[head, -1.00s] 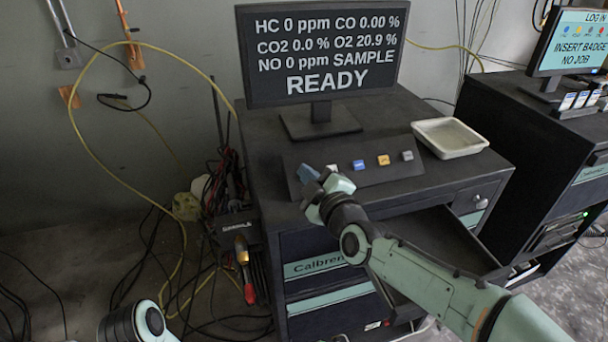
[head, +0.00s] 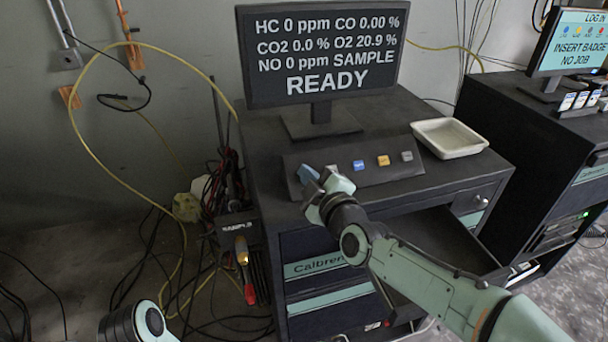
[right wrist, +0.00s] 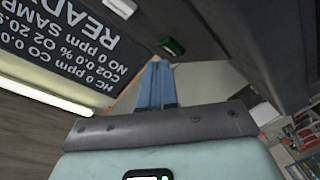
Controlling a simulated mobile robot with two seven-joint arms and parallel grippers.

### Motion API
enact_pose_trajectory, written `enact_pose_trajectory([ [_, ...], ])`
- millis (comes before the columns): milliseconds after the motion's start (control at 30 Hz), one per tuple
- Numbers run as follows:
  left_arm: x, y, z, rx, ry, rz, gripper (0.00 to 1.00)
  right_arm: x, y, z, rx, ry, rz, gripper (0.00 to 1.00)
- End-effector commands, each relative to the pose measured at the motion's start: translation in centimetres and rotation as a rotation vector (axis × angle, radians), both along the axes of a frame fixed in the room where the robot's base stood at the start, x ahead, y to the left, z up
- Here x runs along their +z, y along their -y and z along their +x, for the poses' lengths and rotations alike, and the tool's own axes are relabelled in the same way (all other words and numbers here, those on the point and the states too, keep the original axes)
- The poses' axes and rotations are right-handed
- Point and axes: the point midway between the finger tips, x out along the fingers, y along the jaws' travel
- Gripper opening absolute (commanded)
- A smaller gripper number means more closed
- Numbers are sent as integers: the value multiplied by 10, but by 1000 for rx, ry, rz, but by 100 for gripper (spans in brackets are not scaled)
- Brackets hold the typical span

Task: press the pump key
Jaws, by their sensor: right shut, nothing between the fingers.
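A dark sloped key panel (head: 346,181) sits on the cabinet below the monitor. It carries a pale key (head: 333,168), a blue key (head: 358,165), a yellow key (head: 383,160) and a grey key (head: 407,156). No label reading "pump" is legible. My right gripper (head: 308,174) is shut and empty at the panel's left end. In the right wrist view its blue fingers (right wrist: 157,84) lie together, pointing towards a green key (right wrist: 172,46). A white key (right wrist: 122,6) is beyond. I cannot tell whether the fingertips touch anything. The gripper hides the panel's left end in the head view.
The monitor (head: 322,50) reads READY. A white tray (head: 449,138) stands right of the panel. An open drawer (head: 440,240) juts out beneath my right arm. Cables and a tool holder (head: 238,225) are at the cabinet's left side.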

Motion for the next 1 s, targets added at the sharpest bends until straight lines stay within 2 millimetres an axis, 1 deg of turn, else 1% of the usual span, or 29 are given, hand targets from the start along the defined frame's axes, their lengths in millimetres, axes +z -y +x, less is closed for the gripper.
enact_pose_trajectory([
  [533,0,0,0,0,0,0,52,0,0,0,0,0,0,0],
  [800,-5,0,-3,0,-3,0,52,-7,-2,5,0,0,0,0],
  [1000,-5,0,-3,0,-3,0,52,-7,-2,6,0,0,0,0],
])
